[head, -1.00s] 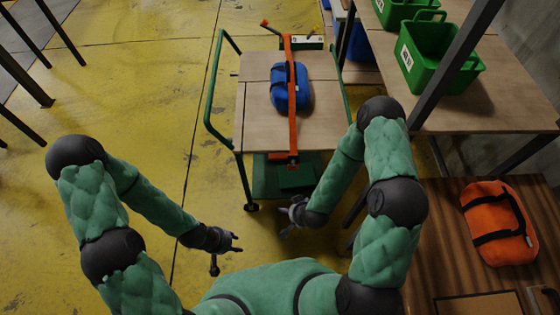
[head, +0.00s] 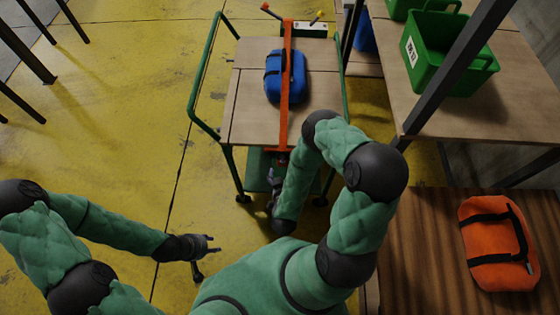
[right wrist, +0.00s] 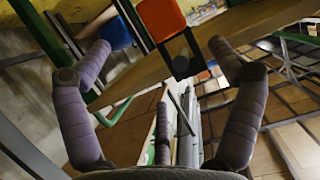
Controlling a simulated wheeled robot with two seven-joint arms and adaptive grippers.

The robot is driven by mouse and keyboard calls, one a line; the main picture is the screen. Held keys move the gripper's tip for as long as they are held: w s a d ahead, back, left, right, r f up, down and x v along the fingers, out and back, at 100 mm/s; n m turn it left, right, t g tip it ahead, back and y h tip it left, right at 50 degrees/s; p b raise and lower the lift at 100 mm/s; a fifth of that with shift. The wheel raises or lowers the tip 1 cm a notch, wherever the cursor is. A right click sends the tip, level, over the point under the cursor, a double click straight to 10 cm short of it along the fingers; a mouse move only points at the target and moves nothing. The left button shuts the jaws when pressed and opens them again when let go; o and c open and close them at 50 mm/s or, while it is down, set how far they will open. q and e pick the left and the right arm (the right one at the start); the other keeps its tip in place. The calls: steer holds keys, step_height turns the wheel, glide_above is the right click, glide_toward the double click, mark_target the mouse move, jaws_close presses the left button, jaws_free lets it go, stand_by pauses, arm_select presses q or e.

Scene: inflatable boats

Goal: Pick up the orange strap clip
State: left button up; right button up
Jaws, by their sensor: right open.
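The orange strap (head: 287,90) runs over a blue bag (head: 272,86) on the trolley, and its near end hangs at the trolley's front edge. In the right wrist view an orange block (right wrist: 162,17) with a black piece below it shows ahead, between the fingertips; it looks like the strap's clip end. My right gripper (head: 272,180) is low in front of the trolley, just below the strap's near end. It is open and empty, its fingers spread in the right wrist view (right wrist: 158,46). My left gripper (head: 213,244) is over the yellow floor, open and empty.
The trolley (head: 245,115) has a wooden top and green rails. A wooden table (head: 400,230) at the right holds an orange bag (head: 496,240). Green crates (head: 450,60) stand on a shelf with dark posts.

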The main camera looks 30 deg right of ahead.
mark_target(286, 162)
steer(key=x, duration=0.3)
steer(key=shift+f+b, duration=0.15)
steer(key=shift+b, duration=0.15)
steer(key=x, duration=0.1)
steer(key=b+x, duration=0.1)
steer(key=x, duration=0.1)
steer(key=b+x, duration=0.1)
steer(key=x, duration=0.1)
steer(key=shift+w+a+f, duration=0.1)
steer(key=shift+a+f, duration=0.15)
steer(key=shift+f, duration=0.15)
steer(key=c, duration=1.3)
